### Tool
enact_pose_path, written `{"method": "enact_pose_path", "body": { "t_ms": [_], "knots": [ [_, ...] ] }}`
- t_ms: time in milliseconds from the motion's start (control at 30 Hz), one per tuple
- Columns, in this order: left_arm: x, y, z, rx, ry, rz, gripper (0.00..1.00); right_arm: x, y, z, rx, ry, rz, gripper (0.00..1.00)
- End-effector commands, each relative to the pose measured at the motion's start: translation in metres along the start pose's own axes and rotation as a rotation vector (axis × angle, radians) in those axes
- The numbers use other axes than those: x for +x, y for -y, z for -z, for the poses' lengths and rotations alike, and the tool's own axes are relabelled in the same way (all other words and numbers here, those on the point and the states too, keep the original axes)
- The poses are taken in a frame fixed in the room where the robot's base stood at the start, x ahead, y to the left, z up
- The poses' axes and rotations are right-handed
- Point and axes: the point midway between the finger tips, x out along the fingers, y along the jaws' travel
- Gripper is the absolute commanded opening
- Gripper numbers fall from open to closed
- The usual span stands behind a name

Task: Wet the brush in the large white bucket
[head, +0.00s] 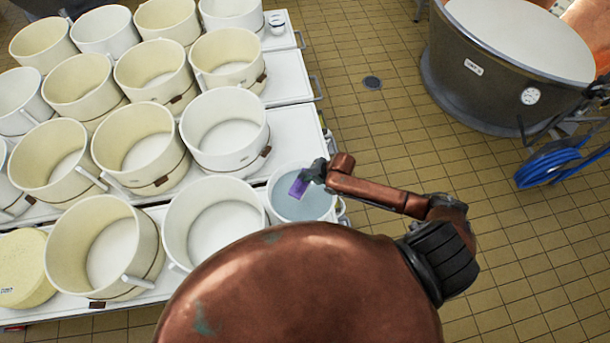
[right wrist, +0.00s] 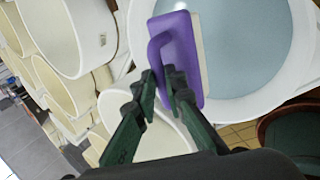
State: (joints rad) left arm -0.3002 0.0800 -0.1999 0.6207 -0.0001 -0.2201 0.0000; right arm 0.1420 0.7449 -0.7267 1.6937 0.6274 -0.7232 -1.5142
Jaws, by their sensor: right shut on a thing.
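The large white bucket (head: 326,203) stands at the right edge of the white tables and holds pale blue water (head: 305,207). My right gripper (head: 310,176) is over the bucket's far side. It is shut on the handle of a purple brush (head: 298,187). In the right wrist view the brush (right wrist: 183,55) has a purple block with a pale edge on its right side. There it overlaps the bucket's rim and the water (right wrist: 240,50). I cannot tell whether the brush touches the water. In that view the gripper fingers (right wrist: 160,88) close around the handle. My left gripper is not in view.
Several cream and white moulds (head: 225,130) crowd the tables (head: 285,80) left of the bucket. A pale cheese wheel (head: 22,268) lies at the left. A large vat (head: 500,70) and a blue hose (head: 555,165) stand at the right.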

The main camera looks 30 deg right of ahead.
Motion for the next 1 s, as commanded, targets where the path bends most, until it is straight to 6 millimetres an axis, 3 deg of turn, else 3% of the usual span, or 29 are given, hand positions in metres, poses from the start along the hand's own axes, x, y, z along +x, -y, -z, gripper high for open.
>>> {"method": "enact_pose_path", "body": {
  "t_ms": [100, 1000],
  "knots": [
    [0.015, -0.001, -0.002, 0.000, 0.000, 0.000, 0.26, 0.014, 0.009, 0.001, 0.001, -0.001, 0.000, 0.00],
    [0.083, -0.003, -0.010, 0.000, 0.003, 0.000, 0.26, 0.084, 0.056, 0.000, -0.001, 0.000, 0.001, 0.00]
  ]
}}
